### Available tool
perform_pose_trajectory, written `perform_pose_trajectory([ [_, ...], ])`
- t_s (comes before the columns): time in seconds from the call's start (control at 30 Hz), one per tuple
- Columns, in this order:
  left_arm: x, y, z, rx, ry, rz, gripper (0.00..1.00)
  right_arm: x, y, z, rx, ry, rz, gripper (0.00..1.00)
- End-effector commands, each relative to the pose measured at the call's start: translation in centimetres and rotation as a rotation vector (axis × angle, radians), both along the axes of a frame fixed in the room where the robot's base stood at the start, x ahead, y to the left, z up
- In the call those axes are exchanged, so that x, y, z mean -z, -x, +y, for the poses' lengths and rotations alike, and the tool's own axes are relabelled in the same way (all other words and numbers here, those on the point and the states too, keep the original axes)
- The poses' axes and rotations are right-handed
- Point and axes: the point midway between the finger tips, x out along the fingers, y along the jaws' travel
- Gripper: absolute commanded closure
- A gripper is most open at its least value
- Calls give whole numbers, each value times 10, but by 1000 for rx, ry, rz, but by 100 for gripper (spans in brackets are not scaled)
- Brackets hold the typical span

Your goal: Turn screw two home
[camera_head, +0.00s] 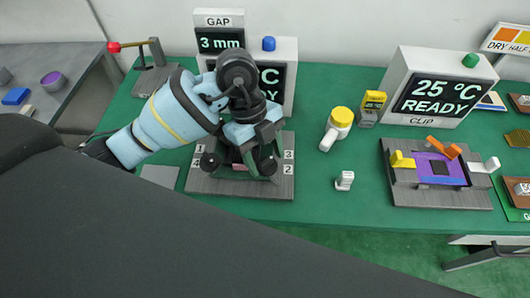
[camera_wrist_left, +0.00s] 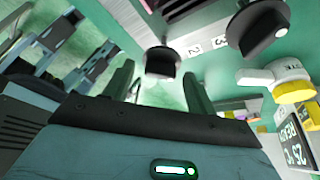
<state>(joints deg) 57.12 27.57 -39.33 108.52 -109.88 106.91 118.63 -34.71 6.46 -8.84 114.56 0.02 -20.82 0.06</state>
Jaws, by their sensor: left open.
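My left gripper (camera_head: 262,150) points down over the fixture's right side, open. In the left wrist view, its two fingers stand apart with a black knob (camera_wrist_left: 162,63) ahead in the gap, near the 2 mark. Another knob (camera_wrist_left: 258,28) shows by the 3. Contact cannot be told. My right gripper is out of view.
Behind stand a GAP display (camera_head: 220,40) reading 3 mm and a box with a blue button (camera_head: 269,44). To the right are a yellow-capped bottle (camera_head: 342,118), a small white piece (camera_head: 345,180), the CLIP display (camera_head: 440,92) and a clip fixture (camera_head: 440,198). Some table between is clear.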

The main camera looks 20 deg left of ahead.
Motion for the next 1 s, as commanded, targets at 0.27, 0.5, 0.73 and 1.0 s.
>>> perform_pose_trajectory([
  [0.27, 0, 0, 0, 0, 0, 0, 67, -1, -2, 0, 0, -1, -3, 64],
  [0.5, -1, 0, 0, 1, 0, 0, 88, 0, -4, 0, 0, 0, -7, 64],
  [0.73, -2, -1, 0, 40, 0, -2, 88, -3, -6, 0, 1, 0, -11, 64],
  [1.0, -4, -2, -1, 201, -1, -4, 88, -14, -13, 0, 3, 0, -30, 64],
])
